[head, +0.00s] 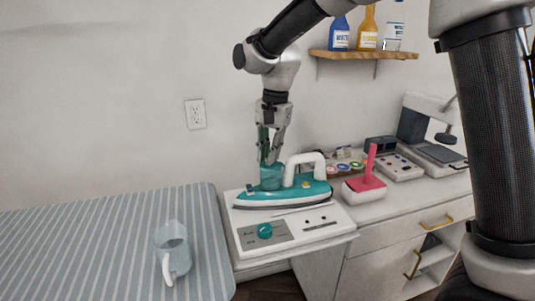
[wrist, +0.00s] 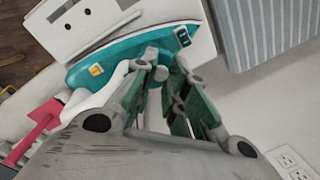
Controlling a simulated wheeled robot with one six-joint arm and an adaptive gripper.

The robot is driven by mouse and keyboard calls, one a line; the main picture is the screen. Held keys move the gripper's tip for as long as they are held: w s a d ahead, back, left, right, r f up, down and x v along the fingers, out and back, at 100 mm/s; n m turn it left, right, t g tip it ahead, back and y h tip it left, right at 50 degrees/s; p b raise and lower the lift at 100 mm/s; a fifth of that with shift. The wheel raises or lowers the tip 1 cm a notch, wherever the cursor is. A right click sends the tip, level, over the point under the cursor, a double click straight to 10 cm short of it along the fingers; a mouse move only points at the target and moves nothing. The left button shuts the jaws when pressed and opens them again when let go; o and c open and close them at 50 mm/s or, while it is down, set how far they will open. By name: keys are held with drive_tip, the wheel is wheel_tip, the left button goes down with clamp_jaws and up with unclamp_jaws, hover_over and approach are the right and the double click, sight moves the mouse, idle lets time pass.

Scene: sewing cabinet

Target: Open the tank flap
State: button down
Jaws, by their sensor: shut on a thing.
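A teal and white steam iron (head: 300,192) rests on its white base station (head: 290,233), which has a teal dial. A translucent teal tank (head: 271,180) stands up at the iron's left part. My gripper (head: 268,160) points down onto the top of the tank, its fingers close together. In the wrist view the iron (wrist: 108,68) lies beyond my fingertips (wrist: 164,66), which are at its tank end. They look shut on the tank flap, but the fingers hide the flap itself, so its angle cannot be told.
A clear jug (head: 173,254) stands on the striped ironing board (head: 105,245) at left. A pink-handled tool (head: 367,183) is right of the iron. A sewing machine (head: 432,130) is farther right. A shelf (head: 365,54) with bottles hangs above.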

sight(278, 163)
drive_tip(key=y, duration=0.1)
drive_tip(key=d+r+g+y, duration=0.1)
drive_tip(key=y, duration=0.1)
drive_tip(key=w+d+y, duration=0.1)
drive_tip(key=y, duration=0.1)
drive_tip(key=shift+d+r, duration=0.2)
drive_tip(key=shift+d, duration=0.05)
drive_tip(key=shift+w+d+g+y, duration=0.15)
drive_tip(key=shift+d+g+y, duration=0.4)
drive_tip(key=shift+y, duration=0.75)
drive_tip(key=shift+w+d+g+y, duration=0.15)
drive_tip(key=shift+d+g+y, duration=0.2)
drive_tip(key=shift+d+y, duration=0.65)
drive_tip(key=shift+a+y, duration=0.2)
drive_tip(key=shift+y, duration=0.3)
drive_tip(key=c, duration=1.4)
unclamp_jaws()
drive_tip(key=v, duration=1.2)
